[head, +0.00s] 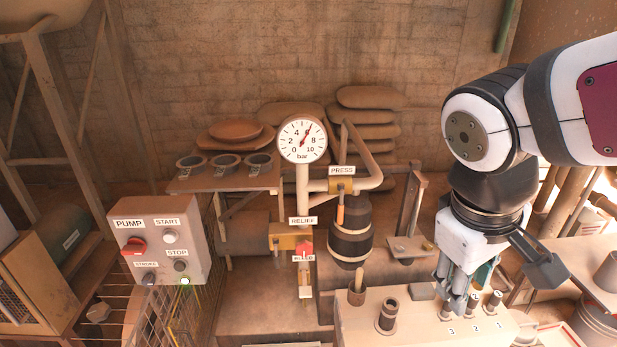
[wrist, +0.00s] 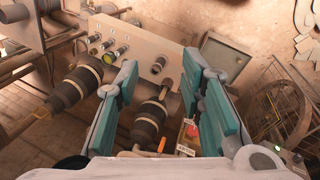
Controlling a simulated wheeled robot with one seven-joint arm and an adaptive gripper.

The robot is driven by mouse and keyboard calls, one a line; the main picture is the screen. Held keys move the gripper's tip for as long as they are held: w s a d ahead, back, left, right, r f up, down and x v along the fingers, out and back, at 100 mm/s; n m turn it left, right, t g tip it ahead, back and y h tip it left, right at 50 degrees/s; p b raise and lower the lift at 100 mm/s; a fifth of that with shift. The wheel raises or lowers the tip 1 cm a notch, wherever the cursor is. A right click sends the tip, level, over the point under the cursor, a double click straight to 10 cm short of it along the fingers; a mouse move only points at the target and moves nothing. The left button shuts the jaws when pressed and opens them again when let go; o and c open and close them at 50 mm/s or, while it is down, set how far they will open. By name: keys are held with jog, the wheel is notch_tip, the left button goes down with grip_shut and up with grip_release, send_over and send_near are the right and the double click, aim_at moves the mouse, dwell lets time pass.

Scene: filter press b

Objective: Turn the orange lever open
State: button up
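The orange lever (head: 340,211) hangs straight down from the brass valve body (head: 341,187) under the PRESS sign (head: 342,171). In the wrist view a small orange piece (wrist: 161,145), which looks like the lever, shows low between my fingers, beside a dark barrel. My gripper (head: 457,300) is to the right of the lever and apart from it, over the pale bench with the numbered posts. In the wrist view my gripper (wrist: 160,75) has its teal-padded fingers spread, with nothing held between them.
A black-banded barrel (head: 351,232) hangs just below the lever. A gauge (head: 303,139) and a red RELIEF handle (head: 305,249) are to its left. Numbered posts (head: 475,302) and dark cups (head: 387,315) stand on the pale bench (head: 420,328). The PUMP panel (head: 160,240) is farther left.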

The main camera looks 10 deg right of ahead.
jog(key=w+d+f+n+g+h+b, duration=0.1)
jog(key=w+d+f+n+h, duration=0.3)
jog(key=w, duration=0.5)
jog(key=n+t+h+b, duration=0.2)
jog(key=n+t+h, duration=0.2)
jog(key=n+t, duration=1.4)
send_near(339, 213)
jog(key=w+d+r+n+g, duration=0.1)
jog(key=w+d, duration=0.1)
jog(key=w, duration=0.1)
jog(key=w+d+r+n+g, duration=0.1)
jog(key=w, duration=0.2)
jog(key=w+d+r+n+g+b, duration=0.1)
jog(key=w+d, duration=0.1)
jog(key=w, duration=0.1)
jog(key=shift+d+n+g, duration=0.3)
jog(key=shift+g, duration=0.1)
grip_shut()
